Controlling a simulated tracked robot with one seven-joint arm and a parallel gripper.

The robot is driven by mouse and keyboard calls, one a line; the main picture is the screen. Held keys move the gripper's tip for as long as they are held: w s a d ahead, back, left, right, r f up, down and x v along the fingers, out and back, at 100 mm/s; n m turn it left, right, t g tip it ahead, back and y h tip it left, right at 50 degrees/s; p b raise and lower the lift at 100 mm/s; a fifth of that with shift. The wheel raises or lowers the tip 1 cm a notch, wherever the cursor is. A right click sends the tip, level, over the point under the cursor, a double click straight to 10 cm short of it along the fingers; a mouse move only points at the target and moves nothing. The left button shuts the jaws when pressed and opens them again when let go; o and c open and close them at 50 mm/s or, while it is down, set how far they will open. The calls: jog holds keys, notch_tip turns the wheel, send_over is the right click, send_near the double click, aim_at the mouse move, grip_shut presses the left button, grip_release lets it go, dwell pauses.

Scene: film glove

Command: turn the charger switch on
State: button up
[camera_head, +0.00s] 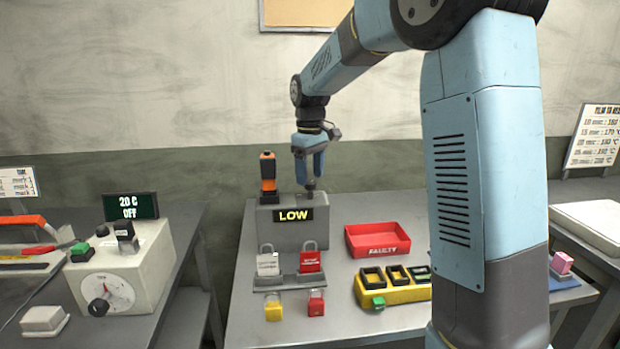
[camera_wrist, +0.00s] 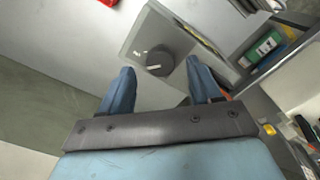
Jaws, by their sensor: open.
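The charger (camera_head: 283,238) is a grey box on the middle table, with a black display reading LOW in yellow. An orange and black device (camera_head: 268,174) stands upright at its left. A dark round knob with a white mark, apparently the charger switch (camera_wrist: 160,60), sits on the box top in the wrist view. My gripper (camera_head: 310,180) is over the right part of the box top, pointing down. In the wrist view my gripper (camera_wrist: 157,68) has its two blue fingers apart, with the knob between and beyond their tips. I cannot tell whether they touch it.
A dial box (camera_head: 125,265) with a 20 C OFF display stands on the left bench.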

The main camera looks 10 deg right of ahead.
aim_at(310, 182)
notch_tip(310, 182, up, 12)
dwell(0.4)
